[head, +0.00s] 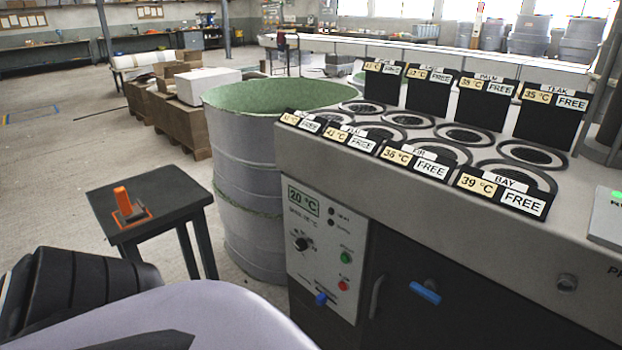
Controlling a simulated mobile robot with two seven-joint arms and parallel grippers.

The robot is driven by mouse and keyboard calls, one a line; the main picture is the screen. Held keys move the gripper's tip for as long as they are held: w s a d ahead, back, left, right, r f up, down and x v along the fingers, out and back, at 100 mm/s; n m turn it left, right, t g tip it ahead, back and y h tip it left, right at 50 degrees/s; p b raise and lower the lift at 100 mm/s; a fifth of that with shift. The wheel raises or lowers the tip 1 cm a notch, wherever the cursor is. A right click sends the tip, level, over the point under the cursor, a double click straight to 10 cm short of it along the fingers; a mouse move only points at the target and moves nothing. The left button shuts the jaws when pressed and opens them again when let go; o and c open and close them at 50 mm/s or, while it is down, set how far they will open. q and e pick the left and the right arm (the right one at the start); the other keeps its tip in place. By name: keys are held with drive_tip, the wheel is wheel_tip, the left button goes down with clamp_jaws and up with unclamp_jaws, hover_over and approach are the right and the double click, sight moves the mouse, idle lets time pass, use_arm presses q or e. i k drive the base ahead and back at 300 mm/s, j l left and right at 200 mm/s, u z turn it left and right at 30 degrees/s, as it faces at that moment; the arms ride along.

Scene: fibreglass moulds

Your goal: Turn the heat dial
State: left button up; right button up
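The heat dial (302,244) is a small round black knob on the pale control panel (320,262) at the front of the grey machine. Two small dark indicators sit right of the display. A green button (346,257), a red button (343,285) and a blue knob (321,298) are lower on the panel. The dial's pointer mark is too small to read surely. Neither gripper shows; parts of my own body fill the lower left, and no fingertips are visible.
The machine top (380,195) has several round wells with temperature cards marked FREE. A dark door with a blue handle (425,293) is right of the panel. A large grey drum (240,160) stands left of the machine. A small black table (165,195) holds an orange-handled item (124,203).

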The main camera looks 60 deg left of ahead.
sight(301, 244)
drive_tip(key=u, duration=1.7)
